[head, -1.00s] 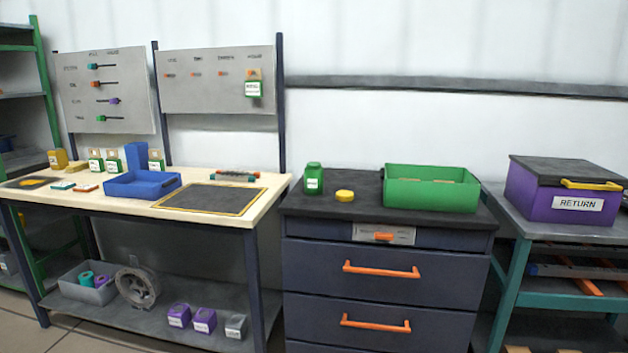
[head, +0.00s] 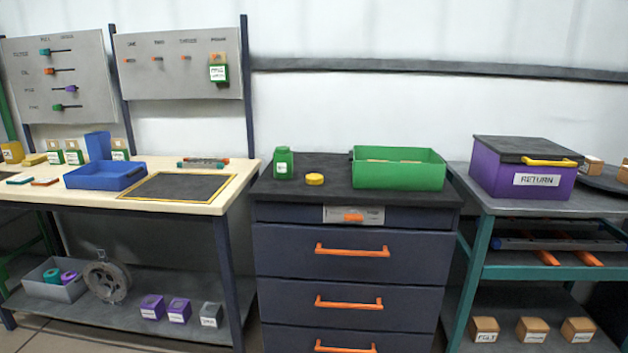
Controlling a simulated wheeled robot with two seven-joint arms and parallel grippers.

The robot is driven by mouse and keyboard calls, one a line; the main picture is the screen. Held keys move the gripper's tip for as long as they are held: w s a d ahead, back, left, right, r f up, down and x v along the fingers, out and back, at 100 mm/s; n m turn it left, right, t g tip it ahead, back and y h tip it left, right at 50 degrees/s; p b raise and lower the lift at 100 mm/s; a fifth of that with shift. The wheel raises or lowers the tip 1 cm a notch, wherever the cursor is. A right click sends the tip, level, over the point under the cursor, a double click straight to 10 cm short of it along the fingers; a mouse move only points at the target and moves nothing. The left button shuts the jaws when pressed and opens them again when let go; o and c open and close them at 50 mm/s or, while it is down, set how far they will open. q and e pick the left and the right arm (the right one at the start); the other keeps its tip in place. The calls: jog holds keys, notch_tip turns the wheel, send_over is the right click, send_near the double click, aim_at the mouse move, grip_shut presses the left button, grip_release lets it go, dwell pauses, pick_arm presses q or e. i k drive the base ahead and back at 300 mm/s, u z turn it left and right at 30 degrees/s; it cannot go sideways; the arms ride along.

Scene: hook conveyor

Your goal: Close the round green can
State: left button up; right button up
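The round green can (head: 283,164) stands upright on the dark top of the drawer cabinet, near its left side. It has a white label on its front. A round yellow lid (head: 314,179) lies flat on the cabinet top, just right of the can and apart from it. The can's mouth is too small to make out in detail. Neither of my grippers shows in the head view.
A green bin (head: 398,175) stands right of the lid on the drawer cabinet (head: 357,249). A workbench (head: 222,206) with a blue tray (head: 105,177) is on the left. A purple RETURN box (head: 507,180) sits on the teal-legged table (head: 478,243) at right.

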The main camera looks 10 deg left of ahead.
aim_at(283, 158)
jog(key=z, duration=0.3)
jog(key=i, duration=1.45)
